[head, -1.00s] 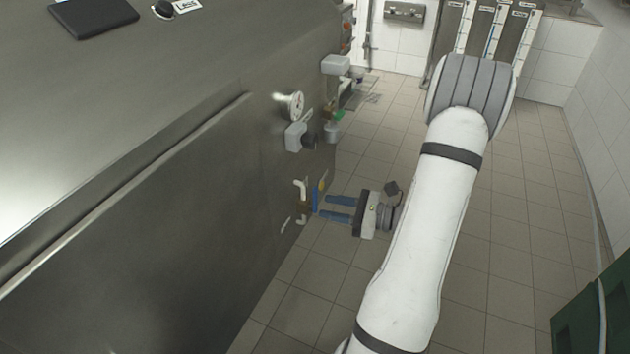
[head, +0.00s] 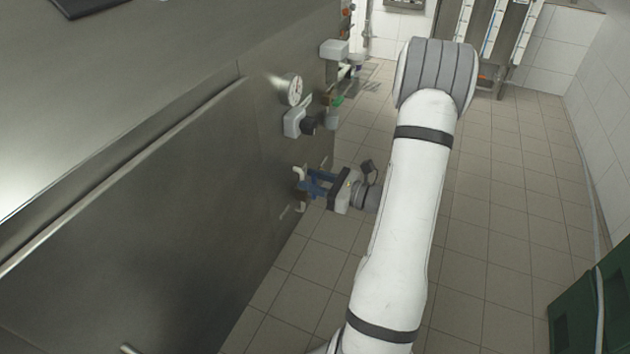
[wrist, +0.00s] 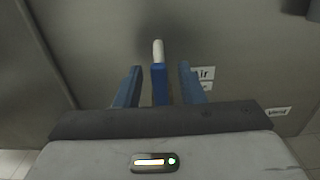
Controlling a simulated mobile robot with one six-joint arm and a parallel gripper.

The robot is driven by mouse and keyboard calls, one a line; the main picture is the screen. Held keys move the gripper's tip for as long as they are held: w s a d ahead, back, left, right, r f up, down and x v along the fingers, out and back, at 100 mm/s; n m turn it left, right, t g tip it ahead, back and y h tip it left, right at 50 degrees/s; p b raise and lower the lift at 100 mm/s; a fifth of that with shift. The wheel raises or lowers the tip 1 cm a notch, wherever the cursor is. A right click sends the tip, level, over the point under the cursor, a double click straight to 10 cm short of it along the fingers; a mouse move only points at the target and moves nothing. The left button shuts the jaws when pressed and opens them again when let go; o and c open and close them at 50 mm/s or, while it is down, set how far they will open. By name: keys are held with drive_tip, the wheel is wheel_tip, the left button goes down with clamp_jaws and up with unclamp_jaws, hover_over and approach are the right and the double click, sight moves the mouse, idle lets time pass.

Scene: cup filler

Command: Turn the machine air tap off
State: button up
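The air tap's blue handle (wrist: 159,84) stands upright in the wrist view, in line with a white pipe (wrist: 157,52) above it. A label reading "Air" (wrist: 204,74) is on the steel panel to its right. My gripper (wrist: 160,68) is open, with one blue finger on each side of the handle and a visible gap on both sides. In the head view my gripper (head: 312,182) is at the low front of the machine, beside the white pipe (head: 299,173). There the fingers mostly hide the handle.
The steel machine (head: 150,220) fills the left. A round gauge (head: 292,89) and a regulator with a black knob (head: 308,124) stick out above my gripper. A "Vend"-like label (wrist: 277,112) sits lower right. Tiled floor (head: 500,230) is free; a green crate (head: 590,310) stands right.

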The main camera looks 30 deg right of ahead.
clamp_jaws()
